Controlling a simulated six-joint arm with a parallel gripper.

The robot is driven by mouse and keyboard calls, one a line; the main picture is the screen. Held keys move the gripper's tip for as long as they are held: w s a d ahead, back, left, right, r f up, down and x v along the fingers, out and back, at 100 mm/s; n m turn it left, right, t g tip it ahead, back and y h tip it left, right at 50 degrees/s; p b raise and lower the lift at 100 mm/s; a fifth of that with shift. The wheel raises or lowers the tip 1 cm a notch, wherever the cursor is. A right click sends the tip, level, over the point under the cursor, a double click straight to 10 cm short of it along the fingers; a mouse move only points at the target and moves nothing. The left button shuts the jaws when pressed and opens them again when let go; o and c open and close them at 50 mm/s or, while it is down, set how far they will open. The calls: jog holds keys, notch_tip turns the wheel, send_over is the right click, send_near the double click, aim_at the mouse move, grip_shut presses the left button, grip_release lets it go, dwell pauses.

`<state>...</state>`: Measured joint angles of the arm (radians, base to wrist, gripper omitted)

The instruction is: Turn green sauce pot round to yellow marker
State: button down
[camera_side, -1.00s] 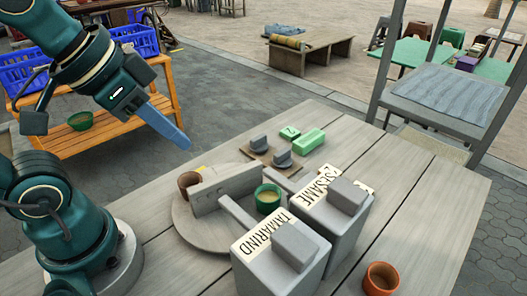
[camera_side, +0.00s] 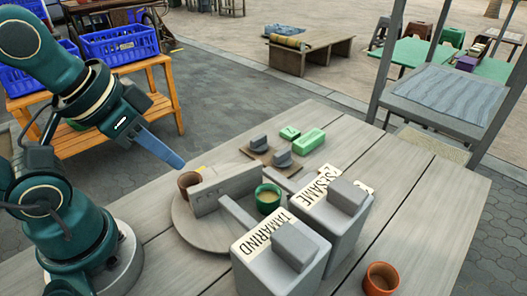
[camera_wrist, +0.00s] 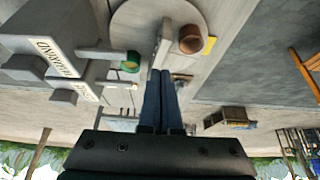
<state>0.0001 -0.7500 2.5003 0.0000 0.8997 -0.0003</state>
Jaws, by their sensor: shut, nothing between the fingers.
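The green sauce pot (camera_side: 268,198) stands on the round grey turntable (camera_side: 193,238), on the side near the labelled boxes. It also shows in the wrist view (camera_wrist: 131,62). A brown pot (camera_side: 188,181) stands on the turntable's other side, past a grey upright divider (camera_side: 225,189). The yellow marker (camera_side: 200,169) lies by the turntable's far edge, behind the brown pot, and shows more clearly in the wrist view (camera_wrist: 210,45). My gripper (camera_side: 176,162) is shut and empty, above and just behind the brown pot, apart from the turntable.
Grey boxes labelled TAMARIND (camera_side: 280,252) and SESAME (camera_side: 331,212) stand right of the turntable, arms reaching toward it. A small board with grey blocks (camera_side: 271,153) and a green block (camera_side: 309,142) lie behind. An orange pot (camera_side: 381,279) stands front right.

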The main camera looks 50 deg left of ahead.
jog(key=c, duration=1.5)
grip_release()
jog(key=shift+c, duration=0.2)
jog(key=o, duration=0.5)
jog(key=shift+o, duration=1.4)
jog(key=shift+w+r+m, duration=0.3)
jog(key=shift+w+r, duration=0.35)
jog(key=shift+w, duration=0.2)
jog(key=m+g, duration=0.1)
jog(key=g, duration=0.3)
send_over(228, 189)
jog(key=f, duration=0.3)
jog(key=a+f, duration=0.1)
jog(key=f, duration=0.1)
jog(key=shift+w, duration=0.1)
jog(key=f, duration=0.2)
jog(key=f+g, duration=0.1)
jog(key=shift+w+d+f+m, duration=0.1)
jog(key=shift+w+f+m, duration=0.2)
jog(key=shift+w+f, duration=0.05)
jog(key=shift+s+f+g, duration=0.2)
jog(key=shift+f+g, duration=0.1)
jog(key=shift+f, duration=2.7)
grip_shut()
